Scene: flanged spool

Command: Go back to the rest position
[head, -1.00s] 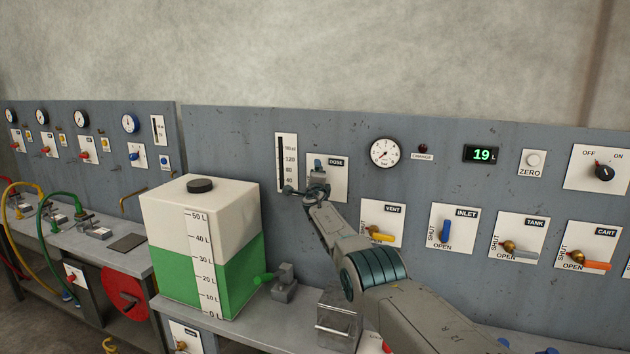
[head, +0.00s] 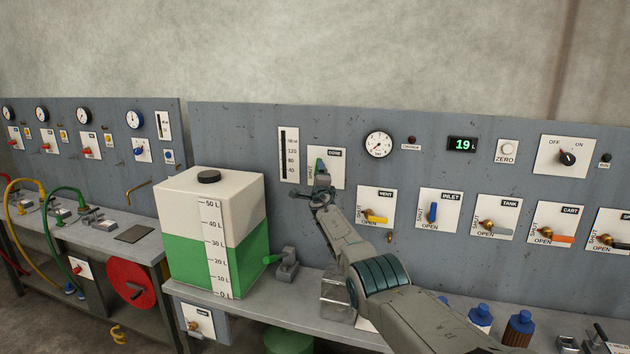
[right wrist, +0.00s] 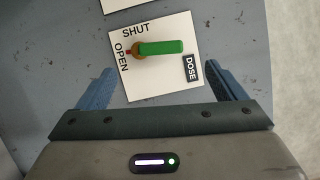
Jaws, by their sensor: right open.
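My right gripper (head: 322,188) is in front of the lower part of the DOSE panel (head: 337,170). The right wrist view shows its two fingers (right wrist: 163,82) spread wide and empty. The green DOSE valve handle (right wrist: 162,47) lies beyond the fingertips and apart from them, and its free end points toward the DOSE label side. In the head view the handle (head: 320,165) points up, just above the gripper, which hides the valve's lower part. My left gripper is not in view.
A tank with green liquid (head: 235,215) stands on the bench left of my arm. VENT (head: 375,207), INLET (head: 439,210), TANK (head: 498,217) and CART (head: 556,225) valve panels line the wall to the right. The display (head: 463,144) reads 19.

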